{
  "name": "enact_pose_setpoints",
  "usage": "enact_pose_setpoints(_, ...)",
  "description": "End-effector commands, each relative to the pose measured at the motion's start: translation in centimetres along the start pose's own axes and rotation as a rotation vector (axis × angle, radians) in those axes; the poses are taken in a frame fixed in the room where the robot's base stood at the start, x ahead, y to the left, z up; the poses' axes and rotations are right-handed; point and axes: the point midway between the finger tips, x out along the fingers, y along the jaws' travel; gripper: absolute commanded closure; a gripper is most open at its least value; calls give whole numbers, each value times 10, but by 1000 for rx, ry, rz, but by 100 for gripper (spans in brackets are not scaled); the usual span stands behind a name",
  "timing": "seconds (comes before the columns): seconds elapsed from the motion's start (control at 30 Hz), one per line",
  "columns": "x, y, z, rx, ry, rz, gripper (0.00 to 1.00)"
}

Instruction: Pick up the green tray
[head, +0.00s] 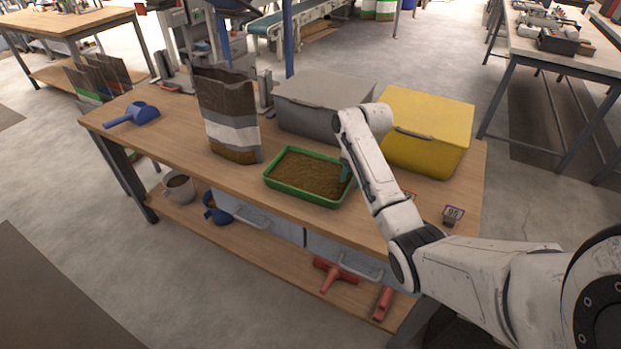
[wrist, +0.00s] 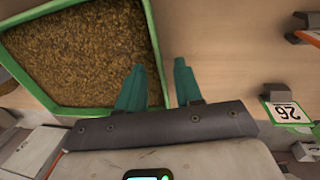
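The green tray (head: 304,197) is a shallow rectangular tray full of brown pellets, lying flat on the wooden workbench in the head view. In the wrist view the tray (wrist: 153,35) fills the upper left. My gripper (head: 346,172) is at the tray's right end. In the wrist view my gripper (wrist: 159,65) has two teal fingers standing apart, one over the pellets inside the tray and one outside it. The tray's rim passes between them, with a visible gap to the outer finger. The head view hides part of the tray's right end behind my gripper.
A brown and white bag (head: 230,125) stands left of the tray. A grey bin (head: 315,105) and a yellow bin (head: 428,125) stand behind it. A blue scoop (head: 140,113) lies far left. A small number tag (head: 453,214) stands at the bench's right. The bench front left is clear.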

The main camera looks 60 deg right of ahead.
Motion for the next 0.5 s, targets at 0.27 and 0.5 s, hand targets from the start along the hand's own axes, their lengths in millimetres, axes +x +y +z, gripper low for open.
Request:
enact_pose_setpoints(0.27, 32, -1, -2, 0, 1, -1, 65)
enact_pose_setpoints(0.5, 34, -1, -2, 0, 0, 0, 65)
